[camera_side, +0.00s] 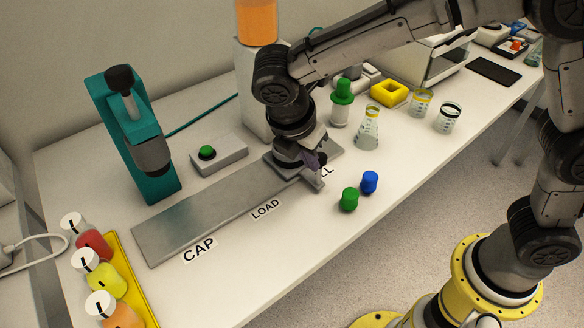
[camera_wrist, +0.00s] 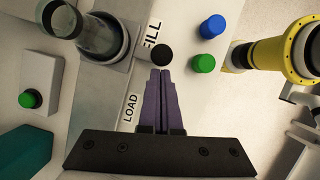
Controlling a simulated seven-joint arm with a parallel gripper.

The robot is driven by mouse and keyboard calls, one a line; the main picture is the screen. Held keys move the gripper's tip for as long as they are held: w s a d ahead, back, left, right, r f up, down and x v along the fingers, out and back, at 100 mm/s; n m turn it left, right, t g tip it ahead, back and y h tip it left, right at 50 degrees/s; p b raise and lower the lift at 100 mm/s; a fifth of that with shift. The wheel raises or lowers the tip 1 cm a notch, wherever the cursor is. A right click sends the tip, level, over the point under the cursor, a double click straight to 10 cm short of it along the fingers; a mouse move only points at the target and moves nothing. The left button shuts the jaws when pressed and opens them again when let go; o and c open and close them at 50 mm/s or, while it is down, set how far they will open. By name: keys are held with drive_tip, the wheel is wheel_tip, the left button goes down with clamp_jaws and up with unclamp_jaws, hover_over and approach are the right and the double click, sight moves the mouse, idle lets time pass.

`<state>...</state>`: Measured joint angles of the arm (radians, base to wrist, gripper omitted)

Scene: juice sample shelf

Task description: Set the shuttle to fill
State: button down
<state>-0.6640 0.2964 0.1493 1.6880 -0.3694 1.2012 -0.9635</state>
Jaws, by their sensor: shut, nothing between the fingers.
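The grey shuttle (camera_wrist: 118,62) is on the metal track beside the FILL label (camera_wrist: 152,40) in the wrist view. A clear open container (camera_wrist: 98,38) stands in it. A black knob (camera_wrist: 162,55) stands at the shuttle's near side. My gripper (camera_wrist: 161,74) is shut and empty, its purple fingertips right at the knob on the LOAD side; I cannot tell whether they touch. In the side view my gripper (camera_side: 316,162) is low over the FILL end of the track (camera_side: 210,205) and hides most of the shuttle and container.
A green cap (camera_side: 349,199) and a blue cap (camera_side: 370,182) lie in front of the track. A green-button box (camera_side: 219,155) and teal press (camera_side: 135,140) stand behind it. A flask (camera_side: 367,130) and green-capped bottle (camera_side: 341,103) stand to the right.

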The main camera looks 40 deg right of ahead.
drive_tip(key=s+a+r, duration=0.1)
drive_tip(key=a+r, duration=0.6)
drive_tip(key=r, duration=0.1)
drive_tip(key=shift+s+a+r, duration=0.15)
drive_tip(key=shift+s+r, duration=0.15)
drive_tip(key=shift+r, duration=0.05)
drive_tip(key=c, duration=1.4)
unclamp_jaws()
drive_tip(key=shift+w+r, duration=0.1)
drive_tip(key=shift+r, duration=0.25)
drive_tip(key=o, duration=0.7)
drive_tip(key=d+r+m, duration=0.1)
drive_tip(key=w+d+r, duration=0.1)
drive_tip(key=d, duration=0.1)
drive_tip(key=w+d+r+m+g, duration=0.1)
drive_tip(key=shift+w+d+m, duration=0.1)
drive_tip(key=shift+d+m, duration=0.2)
drive_tip(key=shift+d, duration=0.05)
drive_tip(key=shift+o, duration=0.6)
drive_tip(key=shift+d+f, duration=0.1)
drive_tip(key=shift+d, duration=0.05)
drive_tip(key=x, duration=1.3)
drive_tip(key=shift+d+f, duration=0.15)
drive_tip(key=shift+d, duration=0.05)
clamp_jaws()
